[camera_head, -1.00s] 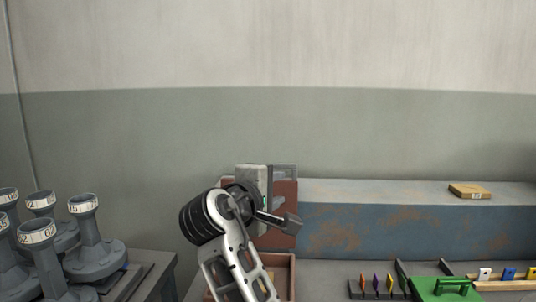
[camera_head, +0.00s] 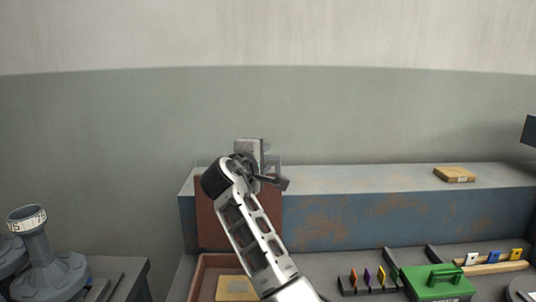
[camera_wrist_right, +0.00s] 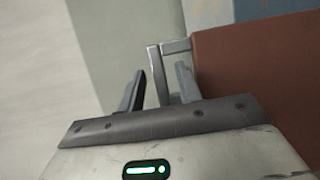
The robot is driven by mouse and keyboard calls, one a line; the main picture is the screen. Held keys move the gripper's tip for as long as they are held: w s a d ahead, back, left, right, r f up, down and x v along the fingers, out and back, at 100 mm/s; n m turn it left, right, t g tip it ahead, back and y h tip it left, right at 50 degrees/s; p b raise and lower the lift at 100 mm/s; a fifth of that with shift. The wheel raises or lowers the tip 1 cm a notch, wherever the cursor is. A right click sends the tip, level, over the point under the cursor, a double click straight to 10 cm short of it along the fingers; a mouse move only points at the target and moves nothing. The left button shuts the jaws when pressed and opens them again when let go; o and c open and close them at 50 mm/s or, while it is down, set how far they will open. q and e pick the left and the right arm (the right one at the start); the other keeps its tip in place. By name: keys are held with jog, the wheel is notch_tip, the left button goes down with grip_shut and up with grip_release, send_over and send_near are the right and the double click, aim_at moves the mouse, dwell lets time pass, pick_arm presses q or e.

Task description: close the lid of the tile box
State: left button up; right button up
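The tile box (camera_head: 196,284) is a red-brown open box at the bottom of the head view, with a pale tile (camera_head: 237,287) inside. Its red-brown lid (camera_head: 206,226) stands upright at the back, partly hidden by my right arm. In the right wrist view the lid (camera_wrist_right: 262,72) fills the right side, and a grey bracket-like handle (camera_wrist_right: 155,68) sticks out from its edge. My right gripper (camera_wrist_right: 160,82) is open, with one finger on each side of the handle's bar and gaps visible. In the head view my right gripper (camera_head: 266,162) is at the lid's top. My left gripper is not in view.
A rusty blue ledge (camera_head: 380,215) runs behind the lid, with a small tan box (camera_head: 454,174) on top. A green block with a handle (camera_head: 437,282) and a rack of coloured tiles (camera_head: 370,280) lie to the right. Grey pedestals (camera_head: 45,265) stand at left.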

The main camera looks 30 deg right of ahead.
jog(key=shift+x, duration=1.6)
grip_shut()
jog(key=shift+s+a, duration=0.1)
